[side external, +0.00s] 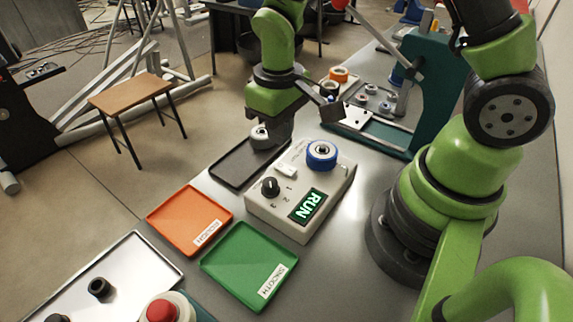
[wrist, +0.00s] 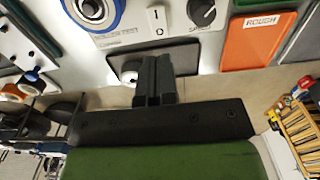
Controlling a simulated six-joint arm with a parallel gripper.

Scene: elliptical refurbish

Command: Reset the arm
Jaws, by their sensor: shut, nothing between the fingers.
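My gripper (side external: 278,133) is low over the black tray (side external: 229,169), beside the far side of the white control box. In the wrist view the two dark fingers (wrist: 155,77) are pressed together with nothing between them. A small pale round part (side external: 260,134) is right beside the fingers, partly hidden by them; it also shows in the wrist view (wrist: 130,71). I cannot tell whether the fingers touch it. The white control box (side external: 262,208) has a blue-rimmed wheel (side external: 321,154), a black knob (side external: 270,187) and a green display (side external: 307,206) reading RUN.
An orange tray (side external: 180,214) and a green tray (side external: 240,253) labelled SMOOTH lie empty in front. A white tray (side external: 140,262) holds black round parts. A red button (side external: 162,310) is at the front edge. A teal press (side external: 437,85) stands behind, near several small parts.

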